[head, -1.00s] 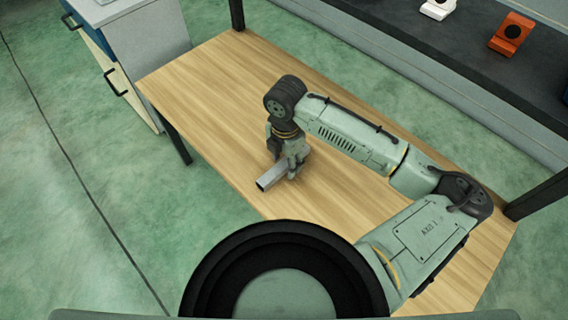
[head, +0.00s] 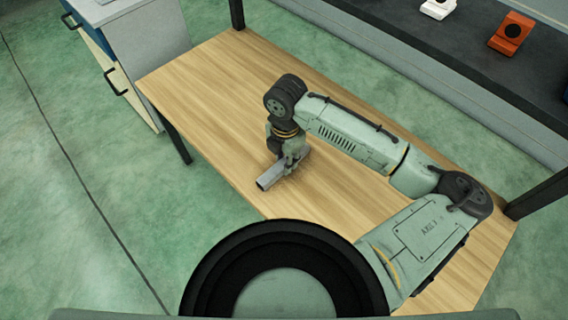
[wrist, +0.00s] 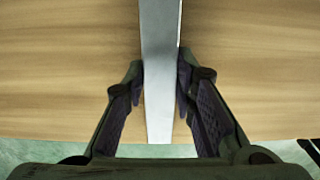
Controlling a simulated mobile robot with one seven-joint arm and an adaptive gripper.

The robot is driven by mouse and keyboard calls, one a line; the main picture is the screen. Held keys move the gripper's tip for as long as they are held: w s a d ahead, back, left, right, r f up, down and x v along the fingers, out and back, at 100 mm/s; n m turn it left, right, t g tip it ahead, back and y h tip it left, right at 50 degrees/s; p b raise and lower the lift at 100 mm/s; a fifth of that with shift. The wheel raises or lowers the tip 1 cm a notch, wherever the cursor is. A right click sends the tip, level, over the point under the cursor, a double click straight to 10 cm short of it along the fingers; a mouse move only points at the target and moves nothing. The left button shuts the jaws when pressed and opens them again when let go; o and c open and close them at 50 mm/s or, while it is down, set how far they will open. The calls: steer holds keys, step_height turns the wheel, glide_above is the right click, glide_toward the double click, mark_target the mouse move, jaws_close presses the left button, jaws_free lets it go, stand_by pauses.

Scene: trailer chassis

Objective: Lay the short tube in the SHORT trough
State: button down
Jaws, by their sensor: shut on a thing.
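The short tube is a grey metal square tube (head: 270,181) at the near side of the wooden table. My gripper (head: 291,160) points down over it and is shut on it. In the wrist view the tube (wrist: 159,60) runs lengthwise between the two fingers of my gripper (wrist: 160,85), with a finger against each side. I cannot tell whether the tube rests on the table or is slightly above it. The SHORT trough is not seen in any view.
The wooden table (head: 205,95) is otherwise bare around the tube. A cabinet (head: 135,60) stands at the left. A dark bench at the upper right holds an orange block (head: 511,33) and a white block (head: 437,9). A dark post (head: 537,195) stands at the right.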

mark_target(283, 162)
steer(key=shift+r, duration=0.15)
steer(key=shift+r, duration=0.2)
steer(key=r, duration=0.1)
steer(key=r+b, duration=0.1)
steer(key=shift+s+a+r, duration=0.1)
steer(key=shift+a+r, duration=0.2)
steer(key=shift+r, duration=0.1)
steer(key=s+a+b, duration=0.1)
steer(key=s+a, duration=0.3)
steer(key=a, duration=0.2)
steer(key=s+a+r, duration=0.1)
steer(key=s+a, duration=0.2)
steer(key=a, duration=0.4)
steer(key=shift+s+a+r+b, duration=0.15)
steer(key=shift+s+r+b, duration=0.05)
steer(key=shift+s+b, duration=0.2)
